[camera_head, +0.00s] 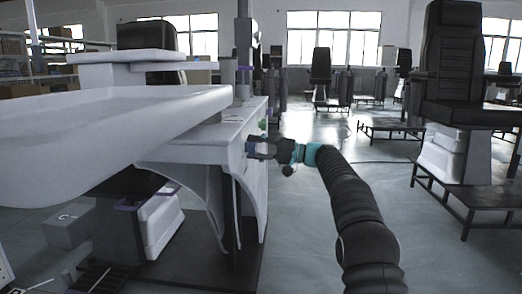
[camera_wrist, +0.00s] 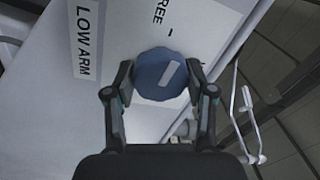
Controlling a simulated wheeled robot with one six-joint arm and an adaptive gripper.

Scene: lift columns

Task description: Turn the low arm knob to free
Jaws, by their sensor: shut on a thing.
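The low arm knob (camera_wrist: 158,76) is a round blue knob with a pale bar mark across its face. In the wrist view it sits between the two fingers of my gripper (camera_wrist: 160,82), which are shut on its sides. The bar mark is slanted in the picture. A white label reading LOW ARM (camera_wrist: 84,40) is left of the knob, and a label ending in "REE" (camera_wrist: 160,14) with a short dash is above it. In the head view my gripper (camera_head: 262,149) is at the side of the white unit, and the blue knob (camera_head: 251,147) shows small there.
The white unit (camera_head: 236,126) has a wide pale tray-like top (camera_head: 110,130) reaching left. A box marked C (camera_head: 68,226) stands on the floor at left. A black chair on a platform (camera_head: 455,70) is at right. The grey floor (camera_head: 310,200) between is clear.

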